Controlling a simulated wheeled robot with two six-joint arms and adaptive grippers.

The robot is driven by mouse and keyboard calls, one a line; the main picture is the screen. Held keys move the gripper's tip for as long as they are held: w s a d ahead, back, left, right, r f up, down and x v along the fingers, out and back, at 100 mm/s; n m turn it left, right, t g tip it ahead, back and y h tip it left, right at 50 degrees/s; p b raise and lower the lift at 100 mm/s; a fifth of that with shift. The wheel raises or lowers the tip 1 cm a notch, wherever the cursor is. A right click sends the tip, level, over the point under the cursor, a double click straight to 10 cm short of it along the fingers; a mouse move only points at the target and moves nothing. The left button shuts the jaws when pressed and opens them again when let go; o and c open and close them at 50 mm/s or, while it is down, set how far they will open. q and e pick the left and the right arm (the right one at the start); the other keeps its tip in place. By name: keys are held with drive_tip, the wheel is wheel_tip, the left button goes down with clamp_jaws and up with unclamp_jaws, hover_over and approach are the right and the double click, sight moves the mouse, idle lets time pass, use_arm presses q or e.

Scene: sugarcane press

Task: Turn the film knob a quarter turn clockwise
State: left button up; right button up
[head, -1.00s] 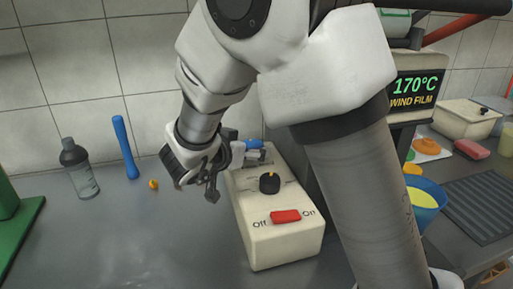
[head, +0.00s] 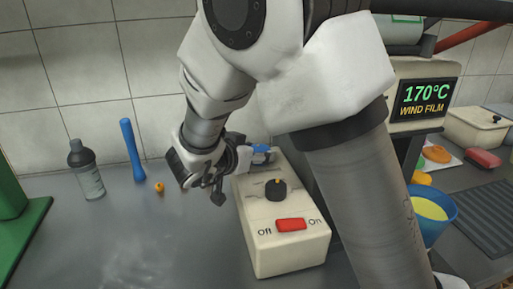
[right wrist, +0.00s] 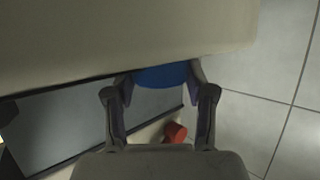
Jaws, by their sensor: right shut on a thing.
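A cream control box (head: 285,246) stands on the counter. It bears a black dial (head: 275,191) with a small yellow mark pointing to the back, and a red Off/On switch (head: 291,224). A blue knob (head: 261,150) shows at the box's back end; I cannot read a label on it. My right gripper (head: 248,156) reaches it from the left and is shut on it. In the right wrist view the blue knob (right wrist: 162,75) sits between the two fingers (right wrist: 160,98), partly hidden. How far it is turned I cannot tell. My left gripper is out of view.
A display (head: 427,97) reads 170°C and WIND FILM. A bottle (head: 87,171), a blue stick (head: 132,150) and a small orange thing (head: 159,188) are at the left. A blue bucket (head: 436,213) stands right. The front left counter is clear.

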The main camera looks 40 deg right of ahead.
drive_tip(key=m+g+p, duration=0.2)
drive_tip(key=p, duration=0.2)
drive_tip(key=m+g+p, duration=0.2)
drive_tip(key=g+p, duration=0.1)
drive_tip(key=p, duration=0.2)
drive_tip(key=m+g+p, duration=0.3)
drive_tip(key=p, duration=0.1)
drive_tip(key=shift+w+r+y, duration=0.2)
drive_tip(key=shift+w+y, duration=0.15)
drive_tip(key=shift+y, duration=0.05)
drive_tip(key=m+g+p, duration=0.1)
drive_tip(key=m+g+y, duration=0.1)
drive_tip(key=shift+w+d+f+m+g+y+p, duration=0.2)
drive_tip(key=shift+m+g+y+p, duration=0.1)
drive_tip(key=shift+m+g+p, duration=0.1)
drive_tip(key=m+g+y, duration=0.3)
drive_tip(key=m, duration=0.1)
drive_tip(key=shift+d+f+g+y, duration=0.1)
drive_tip(key=shift+g+y, duration=0.2)
drive_tip(key=shift+w+d+m+g+y+p, duration=0.1)
drive_tip(key=shift+m+g+y+p, duration=0.5)
drive_tip(key=shift+m+y+p, duration=0.5)
drive_tip(key=shift+m+g+y+p, duration=0.3)
drive_tip(key=shift+m+y+p, duration=0.5)
drive_tip(key=shift+m+y, duration=0.1)
drive_tip(key=o, duration=1.2)
drive_tip(key=shift+d, duration=0.1)
drive_tip(key=shift+c, duration=0.2)
